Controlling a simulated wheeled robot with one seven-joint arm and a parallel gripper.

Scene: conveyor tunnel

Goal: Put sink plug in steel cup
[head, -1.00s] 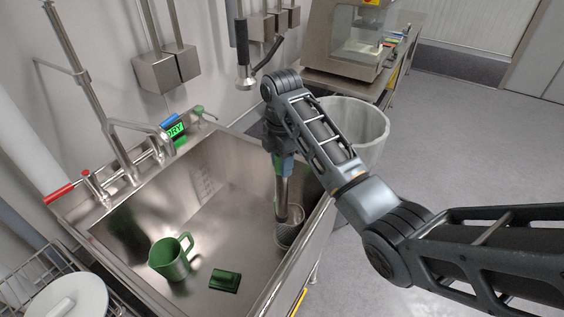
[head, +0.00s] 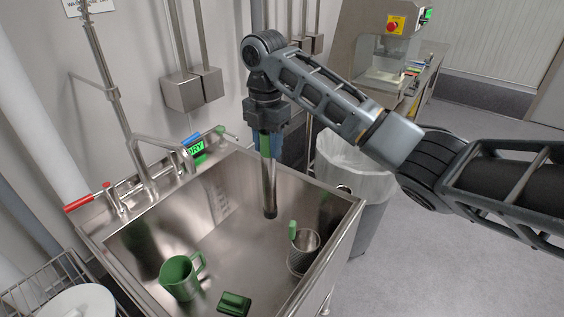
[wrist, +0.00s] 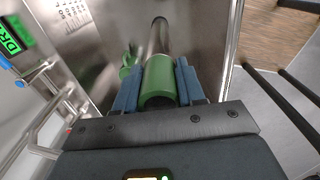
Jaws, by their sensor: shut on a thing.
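The sink plug (head: 269,190) is a long steel tube with a green top. My gripper (head: 267,138) is shut on its green top, which shows between the blue finger pads in the wrist view (wrist: 158,82). The tube hangs nearly upright over the sink, with its lower end clear of the steel cup. The steel cup (head: 304,257) looks meshed or ribbed and stands in the sink's right side, right of and below the tube's end. A small green piece (head: 292,230) shows at its rim; I cannot tell whether it is part of the cup.
A green jug (head: 177,279) and a green block (head: 234,303) are in the steel sink (head: 150,225). The sink's right wall (head: 340,222) rises beside the cup. A red-handled tap (head: 92,198) is at the left. A lined bin (head: 355,170) stands behind on the right.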

